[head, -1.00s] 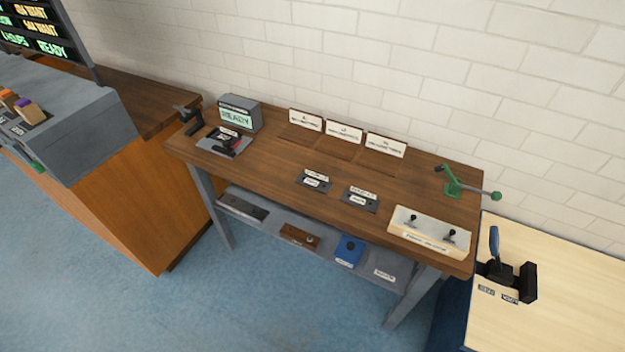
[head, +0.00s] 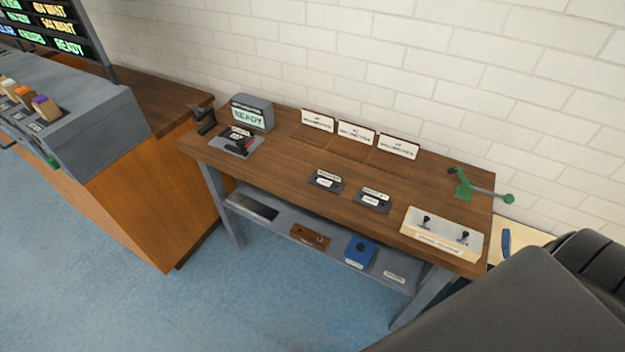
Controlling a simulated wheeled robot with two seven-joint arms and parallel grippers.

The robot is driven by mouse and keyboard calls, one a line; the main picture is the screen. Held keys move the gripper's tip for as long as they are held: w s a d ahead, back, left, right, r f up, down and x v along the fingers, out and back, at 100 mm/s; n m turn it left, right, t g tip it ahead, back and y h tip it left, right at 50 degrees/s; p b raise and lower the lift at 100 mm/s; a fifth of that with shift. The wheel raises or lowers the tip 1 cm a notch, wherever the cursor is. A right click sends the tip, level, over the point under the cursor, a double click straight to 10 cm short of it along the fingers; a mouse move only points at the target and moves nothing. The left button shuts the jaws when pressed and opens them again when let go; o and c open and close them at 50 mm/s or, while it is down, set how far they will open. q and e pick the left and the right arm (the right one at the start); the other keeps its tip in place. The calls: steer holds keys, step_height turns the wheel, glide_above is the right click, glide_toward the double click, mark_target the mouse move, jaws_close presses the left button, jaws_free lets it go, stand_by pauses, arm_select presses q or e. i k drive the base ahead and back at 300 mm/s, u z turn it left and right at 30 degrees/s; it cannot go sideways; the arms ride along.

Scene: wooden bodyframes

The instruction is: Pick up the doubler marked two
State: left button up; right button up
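I cannot tell for certain which thing is the doubler marked two, as the labels are too small to read. Two small dark holders with white labels stand mid-table, a left one (head: 326,181) and a right one (head: 372,199). They lie apart on the brown wooden workbench (head: 270,165). Neither gripper shows in the head view.
Three white cards, such as the middle one (head: 356,133), stand along the bench's back. A READY display (head: 251,113) is at the back left. A green lever tool (head: 465,185) and a cream two-switch panel (head: 442,232) are at the right. A blue block (head: 360,250) sits on the lower shelf.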

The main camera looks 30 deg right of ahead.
mark_target(331, 182)
steer(key=i, duration=0.55)
steer(key=z, duration=2.45)
